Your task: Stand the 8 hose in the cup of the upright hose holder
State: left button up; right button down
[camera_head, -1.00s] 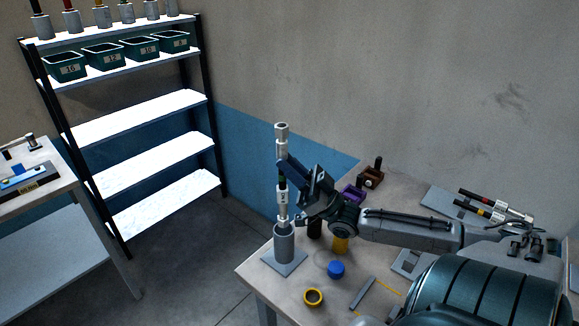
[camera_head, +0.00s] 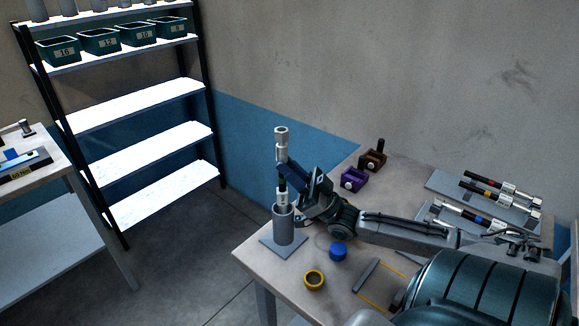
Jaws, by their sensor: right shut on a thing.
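The hose (camera_head: 282,138) is upright, with silver end fittings and a dark middle with a green band. My right gripper (camera_head: 287,181) is shut around its middle, hiding part of it. The hose's lower end is inside the mouth of the grey hose holder cup (camera_head: 284,231); how deep it sits is hidden. The holder's square base plate (camera_head: 270,249) rests near the table's left corner. My left gripper is not in view.
Purple (camera_head: 353,180) and brown (camera_head: 373,162) blocks stand behind my arm. More hoses (camera_head: 490,195) lie on a rack at right. Shelves with numbered bins (camera_head: 99,41) stand at back left.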

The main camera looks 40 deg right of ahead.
jog(key=shift+f, duration=0.25)
jog(key=c, duration=1.3)
grip_release()
jog(key=shift+o, duration=0.2)
jog(key=s+d+p, duration=0.5)
jog(key=s+d, duration=0.2)
jog(key=s, duration=0.3)
jog(key=shift+s+d+f+p, duration=0.2)
jog(key=shift+s+f+p, duration=0.1)
jog(key=shift+f+p, duration=0.1)
jog(key=shift+r, duration=0.1)
